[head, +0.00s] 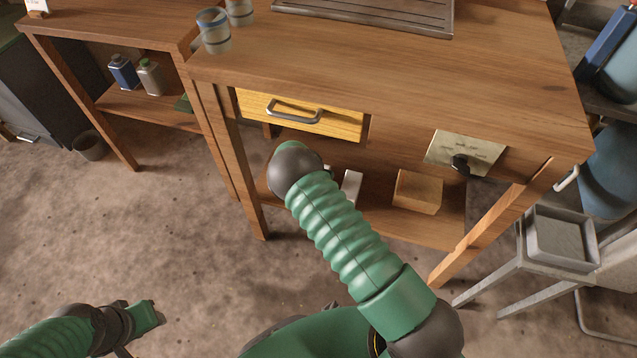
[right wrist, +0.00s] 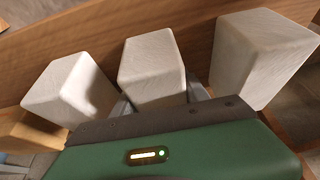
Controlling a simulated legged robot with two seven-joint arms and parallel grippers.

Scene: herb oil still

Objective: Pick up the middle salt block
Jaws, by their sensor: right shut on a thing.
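Three pale grey-white salt blocks stand in a row in the right wrist view: one at left (right wrist: 72,88), the middle salt block (right wrist: 152,68), and one at right (right wrist: 260,55). My right gripper (right wrist: 160,98) is shut on the middle block, with a grey finger on each side of it. Whether the block touches the shelf is unclear. In the head view a white block (head: 351,186) shows on the lower shelf beside my right arm, which hides the right gripper and most of the row. My left gripper (head: 146,318) is low at left, above the floor, away from the blocks.
The lower shelf (head: 385,223) lies under a wooden table (head: 430,75) with a yellow drawer (head: 300,112) and a control plate (head: 463,152) above it. A wooden block (head: 417,191) sits on the shelf. A grey tray (head: 560,238) stands on a stool at right.

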